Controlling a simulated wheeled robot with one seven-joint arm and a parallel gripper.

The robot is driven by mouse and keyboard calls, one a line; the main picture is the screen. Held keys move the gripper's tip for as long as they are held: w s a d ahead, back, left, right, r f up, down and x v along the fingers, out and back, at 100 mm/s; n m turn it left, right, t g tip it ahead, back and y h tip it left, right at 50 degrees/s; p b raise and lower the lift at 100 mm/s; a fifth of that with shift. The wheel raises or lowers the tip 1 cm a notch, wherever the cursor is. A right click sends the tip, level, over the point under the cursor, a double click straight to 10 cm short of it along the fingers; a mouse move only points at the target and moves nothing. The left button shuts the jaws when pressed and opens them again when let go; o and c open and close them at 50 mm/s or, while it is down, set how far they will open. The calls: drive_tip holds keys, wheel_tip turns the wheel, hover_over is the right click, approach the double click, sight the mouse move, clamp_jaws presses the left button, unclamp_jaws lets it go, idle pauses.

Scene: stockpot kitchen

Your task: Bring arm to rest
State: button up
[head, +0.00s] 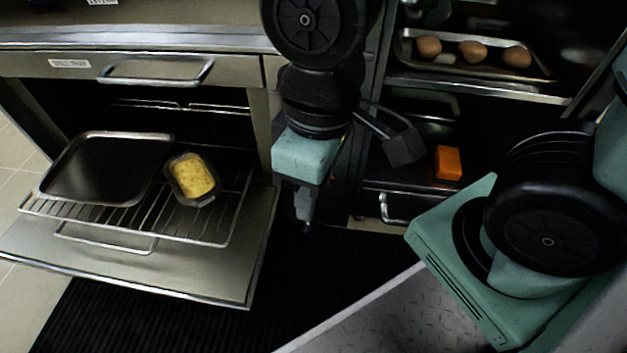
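My arm comes down from the top middle of the head view, with black joints and a teal wrist block. My gripper (306,218) hangs below the block and points down, in front of the gap to the right of the open oven. Nothing shows hanging from it. Its fingers look edge-on and dark, so I cannot see whether they are apart. No object touches the arm as far as I can see.
The oven door (180,261) is folded down. The pulled-out rack (216,222) bears a dark tray (100,165) and a small pan of yellow food (193,176). At right are a tray of rolls (408,51) and an orange block (447,163). A black mat (120,318) covers the floor.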

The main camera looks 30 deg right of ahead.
wheel_tip(320, 180, up, 48)
drive_tip(key=p, duration=4.8)
drive_tip(key=shift+r, duration=0.15)
